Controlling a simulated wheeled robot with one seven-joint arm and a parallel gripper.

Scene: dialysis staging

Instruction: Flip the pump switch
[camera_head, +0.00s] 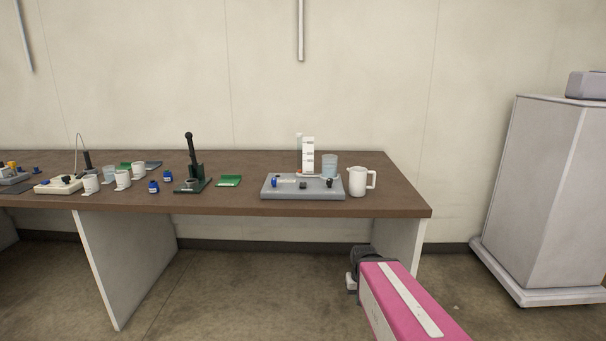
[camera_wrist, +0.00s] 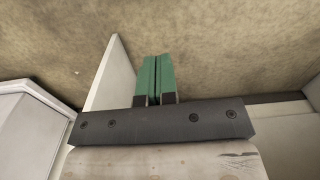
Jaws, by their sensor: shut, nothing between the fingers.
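A grey panel box (camera_head: 322,194) lies on the brown table near its right end. It carries a small blue control, a small dark control (camera_head: 303,185) in the middle and a black one (camera_head: 329,183) at the right. I cannot tell which of them is the pump switch, or its position. A white upright piece with dark marks (camera_head: 308,155) and a clear bluish container (camera_head: 330,164) stand at its back. My gripper, with green fingers (camera_wrist: 156,80), is shut and empty in the wrist view, over the floor. In the head view my pink arm is below the table's right end, apart from the panel.
A white jug (camera_head: 359,181) stands right beside the panel. A green pad (camera_head: 229,181), a black lever device (camera_head: 191,170), blue bottles and white cups (camera_head: 123,179) are further left. A pale cabinet (camera_head: 534,190) stands right of the table (camera_head: 390,187), with floor between.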

